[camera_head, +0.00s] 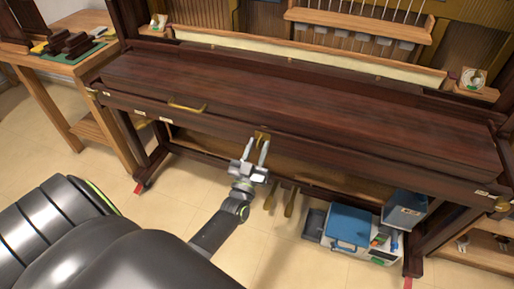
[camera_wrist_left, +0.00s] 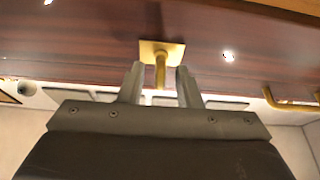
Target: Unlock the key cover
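The key cover (camera_head: 300,108) is a long dark reddish-brown lid, lying closed across the piano. A brass latch (camera_head: 261,136) sits on its front edge near the middle. In the left wrist view the latch shows as a square brass plate (camera_wrist_left: 161,49) with a narrow stem pointing towards me. My left gripper (camera_head: 256,148) is open just in front of the latch. Its two fingers stand one on each side of the stem, with gaps visible between, so it is not gripped. My right gripper is in neither view.
A brass handle (camera_head: 187,106) is on the cover's front, left of the latch. Brass pedals (camera_head: 290,203) and a blue-topped box (camera_head: 348,228) are below the piano. A wooden side table (camera_head: 62,65) stands at the left. The tiled floor in front is partly clear.

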